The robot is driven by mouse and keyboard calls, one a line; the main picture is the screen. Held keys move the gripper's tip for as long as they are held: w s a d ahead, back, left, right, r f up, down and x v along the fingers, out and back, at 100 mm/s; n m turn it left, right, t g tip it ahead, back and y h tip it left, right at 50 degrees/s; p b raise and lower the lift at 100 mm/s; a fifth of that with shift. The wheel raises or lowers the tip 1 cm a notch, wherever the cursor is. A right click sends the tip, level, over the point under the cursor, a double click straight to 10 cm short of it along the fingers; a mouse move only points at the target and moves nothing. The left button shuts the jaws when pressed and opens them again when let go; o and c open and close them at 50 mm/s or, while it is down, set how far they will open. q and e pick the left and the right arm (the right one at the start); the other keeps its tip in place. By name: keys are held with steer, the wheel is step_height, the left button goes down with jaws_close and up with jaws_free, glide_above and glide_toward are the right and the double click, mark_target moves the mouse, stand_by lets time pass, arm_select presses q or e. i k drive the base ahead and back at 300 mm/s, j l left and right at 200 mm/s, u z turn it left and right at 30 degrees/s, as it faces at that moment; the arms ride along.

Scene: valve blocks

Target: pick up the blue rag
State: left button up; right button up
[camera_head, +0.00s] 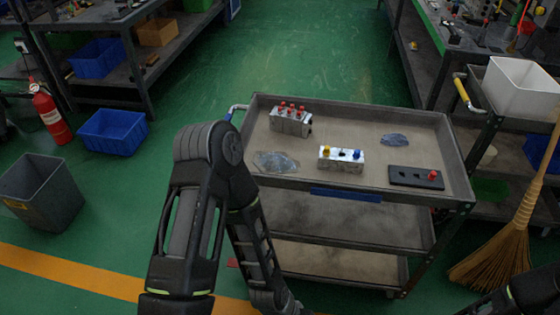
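A small crumpled blue rag (395,140) lies flat on the top tray of the grey cart (345,107), toward the back right. A second, greyer crumpled cloth (276,162) lies at the tray's front left. My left arm rises in front of the cart's left side and bends down past the bottom of the view, so its gripper is out of sight. Only a piece of my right arm shows in the bottom right corner; its gripper is out of sight.
A broom (505,235) and white bin (522,87) stand right of the cart. Bare tray lies around the blue rag.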

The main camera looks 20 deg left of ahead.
mark_target(393, 139)
steer(key=i+l+z, duration=0.25)
steer(key=i+l, duration=0.35)
steer(key=l, duration=0.3)
steer(key=i+l+z, duration=0.2)
steer(key=i+l, duration=0.5)
steer(key=l, duration=0.1)
